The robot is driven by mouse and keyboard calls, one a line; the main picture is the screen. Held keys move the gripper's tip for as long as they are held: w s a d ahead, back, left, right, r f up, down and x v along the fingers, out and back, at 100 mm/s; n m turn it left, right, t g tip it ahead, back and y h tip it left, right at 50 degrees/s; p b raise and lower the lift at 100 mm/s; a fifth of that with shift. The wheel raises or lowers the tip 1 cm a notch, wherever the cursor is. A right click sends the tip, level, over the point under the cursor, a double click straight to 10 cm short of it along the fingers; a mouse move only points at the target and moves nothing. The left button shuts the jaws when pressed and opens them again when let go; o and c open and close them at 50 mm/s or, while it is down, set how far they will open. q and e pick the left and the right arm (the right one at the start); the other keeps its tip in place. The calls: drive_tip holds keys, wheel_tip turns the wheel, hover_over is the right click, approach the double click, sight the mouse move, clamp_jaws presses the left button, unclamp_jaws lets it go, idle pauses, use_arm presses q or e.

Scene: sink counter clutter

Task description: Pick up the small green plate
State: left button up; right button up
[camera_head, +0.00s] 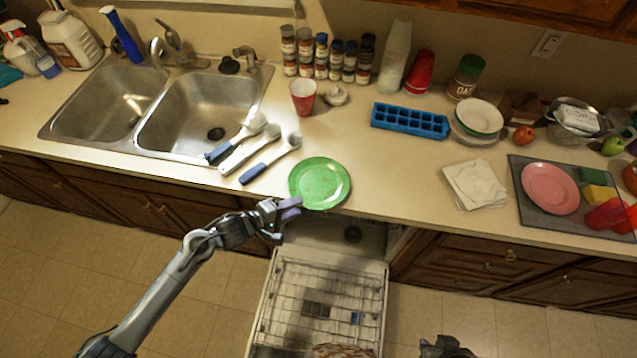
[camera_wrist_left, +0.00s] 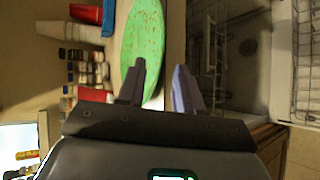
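The small green plate (camera_head: 320,183) lies flat on the counter near its front edge, above the open dishwasher. My left gripper (camera_head: 288,220) is open beside the plate's lower left edge in the head view. In the left wrist view the plate (camera_wrist_left: 143,35) lies ahead; one finger overlaps it, and the other is over the dark dishwasher opening. My left fingertips (camera_wrist_left: 160,66) have a gap with no object clearly gripped; I cannot tell whether they touch the plate. A dark part of my right gripper (camera_head: 445,347) shows at the bottom edge, its fingers unclear.
The open dishwasher rack (camera_head: 320,305) is below the plate. Blue-handled brushes (camera_head: 270,160) lie left of the plate, and a red cup (camera_head: 303,96) stands behind. A blue ice tray (camera_head: 410,121) and cloth (camera_head: 475,184) are to the right. Counter right of the plate is clear.

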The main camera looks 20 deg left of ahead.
use_arm(q)
drive_tip(key=shift+x, duration=1.2)
drive_tip(key=shift+c, duration=0.3)
clamp_jaws()
drive_tip(key=shift+r, duration=0.1)
